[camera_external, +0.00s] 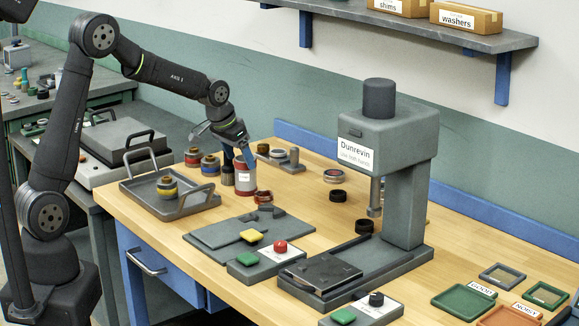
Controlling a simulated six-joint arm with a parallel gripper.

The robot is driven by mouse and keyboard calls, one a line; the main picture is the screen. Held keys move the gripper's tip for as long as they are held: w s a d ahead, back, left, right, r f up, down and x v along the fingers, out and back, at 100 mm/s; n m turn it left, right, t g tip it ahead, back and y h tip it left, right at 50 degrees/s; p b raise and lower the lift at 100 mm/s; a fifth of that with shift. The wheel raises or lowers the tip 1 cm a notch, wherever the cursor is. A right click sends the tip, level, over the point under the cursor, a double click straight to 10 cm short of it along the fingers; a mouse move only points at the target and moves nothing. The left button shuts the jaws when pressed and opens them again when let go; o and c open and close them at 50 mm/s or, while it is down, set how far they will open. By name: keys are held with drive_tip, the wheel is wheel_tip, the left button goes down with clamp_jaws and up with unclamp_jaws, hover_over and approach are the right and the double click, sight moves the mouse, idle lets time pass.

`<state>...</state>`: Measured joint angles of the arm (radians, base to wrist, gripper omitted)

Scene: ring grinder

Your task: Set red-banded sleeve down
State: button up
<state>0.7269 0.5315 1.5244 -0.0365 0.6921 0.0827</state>
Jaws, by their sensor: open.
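My gripper (238,156) is open above the back left of the wooden bench, close over a red can with a white label (244,180). Its fingertips overlap the can's rim in the picture, so I cannot tell whether they touch. Left of it stand two dark banded sleeves: one with a reddish band (193,157) and one with yellow and other bands (210,164). A dark sleeve with a yellow band (167,187) stands in the grey tray (200,203). Which one is the red-banded sleeve is too small to tell for certain.
A grey Dunrevin press (405,190) stands right of centre. A control box with green and red buttons (262,262) is at the front. Green trays (463,304) are at right. Bare wood shows between the can and press.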

sight(246, 172)
drive_tip(key=v, duration=0.6)
drive_tip(key=shift+r, duration=0.2)
drive_tip(key=x, duration=1.2)
drive_tip(key=shift+f, duration=0.3)
wheel_tip(246, 172, up, 3)
drive_tip(key=shift+f, duration=0.2)
drive_tip(key=shift+r, duration=0.4)
